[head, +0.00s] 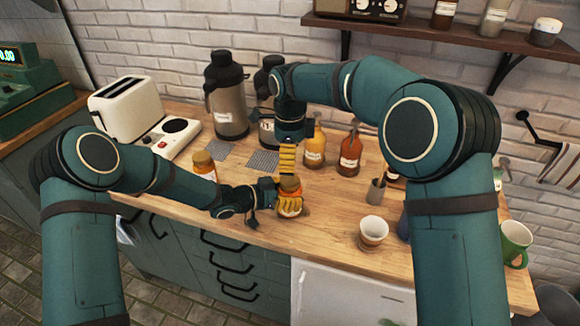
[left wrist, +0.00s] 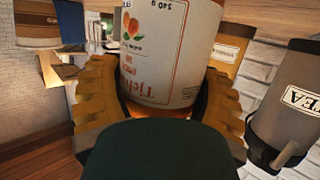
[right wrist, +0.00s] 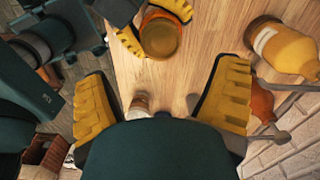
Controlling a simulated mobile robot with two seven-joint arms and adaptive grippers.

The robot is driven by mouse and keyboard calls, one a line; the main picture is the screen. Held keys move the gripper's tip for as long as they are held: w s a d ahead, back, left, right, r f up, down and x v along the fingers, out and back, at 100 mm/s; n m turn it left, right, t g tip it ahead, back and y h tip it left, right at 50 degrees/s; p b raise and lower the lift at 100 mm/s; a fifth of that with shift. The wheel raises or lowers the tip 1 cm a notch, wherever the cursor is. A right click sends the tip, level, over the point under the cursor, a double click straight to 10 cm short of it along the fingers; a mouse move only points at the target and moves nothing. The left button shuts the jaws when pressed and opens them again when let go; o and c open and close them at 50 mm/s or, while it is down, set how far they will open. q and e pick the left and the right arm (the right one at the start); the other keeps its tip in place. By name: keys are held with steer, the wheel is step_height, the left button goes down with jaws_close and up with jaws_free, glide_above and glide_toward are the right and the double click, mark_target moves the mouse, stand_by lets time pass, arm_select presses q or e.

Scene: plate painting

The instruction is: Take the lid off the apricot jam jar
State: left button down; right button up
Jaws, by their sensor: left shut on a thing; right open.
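The apricot jam jar (head: 291,189) stands near the front of the wooden counter, with a brownish-orange top. My left gripper (head: 289,206) is shut around its body. In the left wrist view the jar's white label (left wrist: 165,50) shows an orange fruit picture between the yellow fingers. In the right wrist view the jar's round amber top (right wrist: 160,36) is seen, with the left fingers beside it. My right gripper (head: 287,160) is open and empty, just behind and above the jar in the head view. I cannot see clearly where lid and glass meet.
Another labelled jar (head: 205,165) stands to the left. A yellow bottle (head: 314,146) and a brown bottle (head: 349,152) stand behind right. A white cup (head: 373,233) and a green mug (head: 514,242) are on the right. A toaster (head: 130,108) and flasks (head: 227,95) stand at the back left.

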mark_target(290, 180)
steer(key=shift+m, duration=1.1)
steer(key=shift+f, duration=3.95)
steer(key=c, duration=1.3)
